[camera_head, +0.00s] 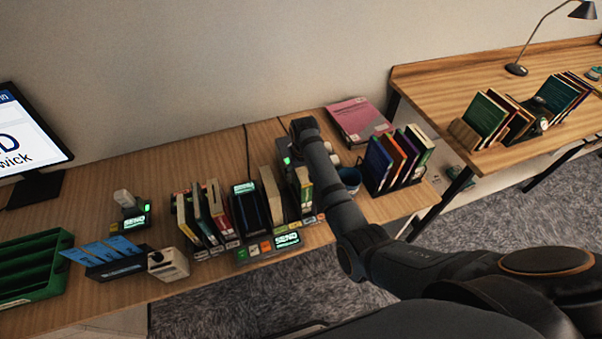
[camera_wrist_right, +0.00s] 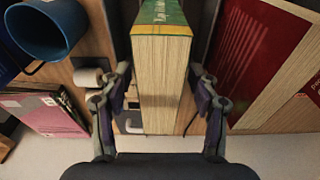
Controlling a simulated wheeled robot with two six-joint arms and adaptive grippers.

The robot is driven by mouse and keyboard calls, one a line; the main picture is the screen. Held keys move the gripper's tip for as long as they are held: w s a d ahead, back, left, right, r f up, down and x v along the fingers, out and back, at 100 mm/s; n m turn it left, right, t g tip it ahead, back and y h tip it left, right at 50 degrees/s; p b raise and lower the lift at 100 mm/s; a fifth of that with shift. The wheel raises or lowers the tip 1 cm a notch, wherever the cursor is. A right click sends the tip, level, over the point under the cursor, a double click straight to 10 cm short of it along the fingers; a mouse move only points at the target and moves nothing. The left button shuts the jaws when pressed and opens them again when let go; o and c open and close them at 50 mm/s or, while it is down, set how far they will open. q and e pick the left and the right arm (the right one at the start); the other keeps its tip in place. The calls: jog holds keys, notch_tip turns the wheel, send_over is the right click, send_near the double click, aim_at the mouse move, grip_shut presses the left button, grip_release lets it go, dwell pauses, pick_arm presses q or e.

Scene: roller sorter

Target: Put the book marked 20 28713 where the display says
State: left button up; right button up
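In the wrist view, a thick book (camera_wrist_right: 162,85) with cream page edges and a green and yellow end stands between the fingers of my right gripper (camera_wrist_right: 160,78). The fingers are open on either side of it, with narrow gaps visible. No number is legible on it, so I cannot tell whether it is 20 28713. In the head view, my right forearm reaches over the sorter and hides the gripper. The monitor (camera_head: 24,140) is cut off by the left edge; it shows "D" and "wick". My left gripper is not in view.
Several books stand beside a lit "SEND" display (camera_head: 288,240). A blue cup (camera_head: 350,177) is right of my arm, near a rack of books (camera_head: 379,164). A pink book (camera_head: 357,117) lies behind. A green tray (camera_head: 30,272) is at left.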

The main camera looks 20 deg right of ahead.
jog(key=shift+r, duration=0.2)
jog(key=r, duration=0.3)
jog(key=s+r, duration=0.1)
jog(key=r, duration=0.7)
jog(key=shift+s+r, duration=0.25)
